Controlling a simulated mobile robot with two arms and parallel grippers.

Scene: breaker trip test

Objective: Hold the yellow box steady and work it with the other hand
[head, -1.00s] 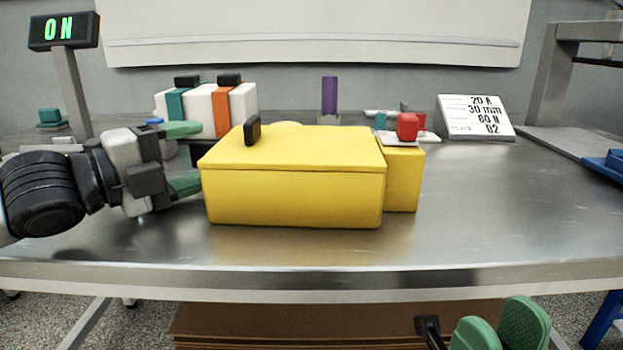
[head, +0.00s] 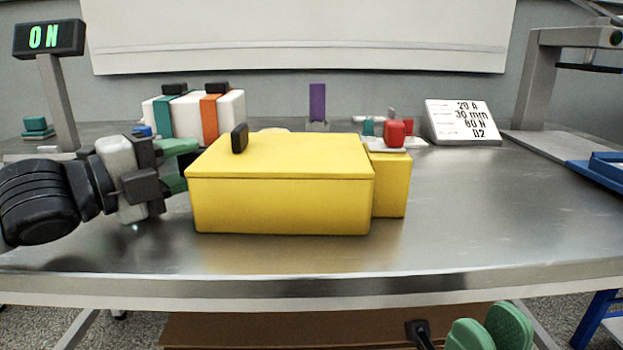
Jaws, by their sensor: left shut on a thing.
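The yellow box (head: 280,205) sits on the metal bench, its lid closed, with a dark lever (head: 240,138) standing at the left of its top. A smaller yellow section (head: 394,185) adjoins its right side, with a red button (head: 395,134) above it. My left gripper (head: 176,165) has its green fingers at the box's left end and is shut on it; the exact contact is partly hidden. My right gripper (head: 490,328) is at the bottom edge, below the bench front, apart from the box. Its green fingers look parted and empty. The sign (head: 49,38) reads ON.
White breaker blocks (head: 190,115) with teal and orange bands stand behind the box. A purple post (head: 317,103) and a tilted label card (head: 463,122) stand farther back. A blue tray (head: 605,172) is at the right edge. The bench right of the box is clear.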

